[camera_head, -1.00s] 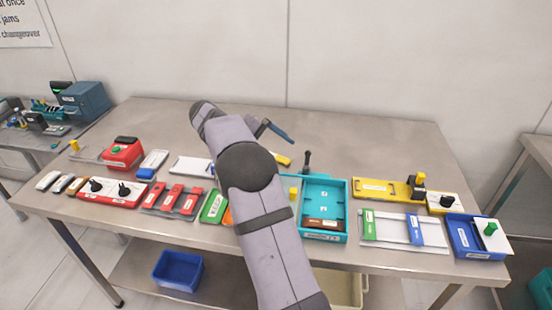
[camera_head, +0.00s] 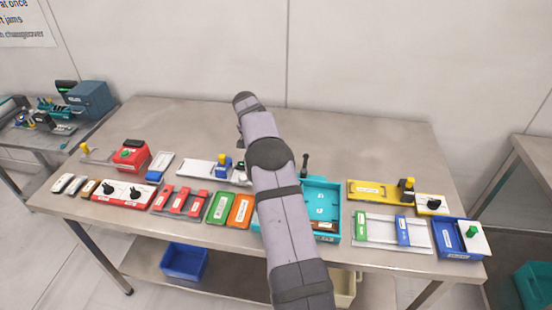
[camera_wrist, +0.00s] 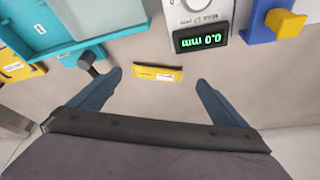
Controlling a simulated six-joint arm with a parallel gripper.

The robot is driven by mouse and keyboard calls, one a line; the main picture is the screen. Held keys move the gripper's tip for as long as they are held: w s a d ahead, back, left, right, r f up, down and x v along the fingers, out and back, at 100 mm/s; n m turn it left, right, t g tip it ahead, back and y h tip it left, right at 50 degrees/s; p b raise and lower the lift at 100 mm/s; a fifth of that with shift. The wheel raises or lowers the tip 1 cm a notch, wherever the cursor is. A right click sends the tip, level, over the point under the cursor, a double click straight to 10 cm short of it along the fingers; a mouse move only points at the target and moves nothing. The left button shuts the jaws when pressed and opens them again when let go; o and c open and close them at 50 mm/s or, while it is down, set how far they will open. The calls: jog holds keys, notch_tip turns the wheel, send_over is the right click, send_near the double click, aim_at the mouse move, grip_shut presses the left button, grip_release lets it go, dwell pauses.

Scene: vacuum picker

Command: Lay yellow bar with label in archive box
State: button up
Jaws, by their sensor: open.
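A small yellow bar with a white label (camera_wrist: 152,73) lies on the table in the wrist view. My gripper (camera_wrist: 158,79) is open, with one blue-grey finger on each side of the bar; both look apart from it, and nothing is held. I cannot read which container is marked archive.
A gauge reading 0.0 mm (camera_wrist: 201,38) and a blue block with a yellow knob (camera_wrist: 263,26) stand near the right finger. A black knob (camera_wrist: 90,62) is near the left finger. Another yellow labelled piece (camera_wrist: 14,70) lies left. The back of the table is clear.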

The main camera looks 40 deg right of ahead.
jog(key=shift+d+p+x, duration=0.15)
jog(key=shift+p+x, duration=0.6)
jog(key=shift+x, duration=0.7)
jog(key=shift+d+p+x, duration=0.1)
jog(key=shift+p+x, duration=0.65)
jog(key=shift+x, duration=0.75)
jog(key=shift+s+r, duration=0.15)
jog(key=shift+c, duration=0.6)
jog(key=c, duration=1.1)
jog(key=shift+r, duration=0.1)
notch_tip(320, 180, up, 10)
jog(key=b, duration=0.2)
jog(key=shift+b, duration=0.3)
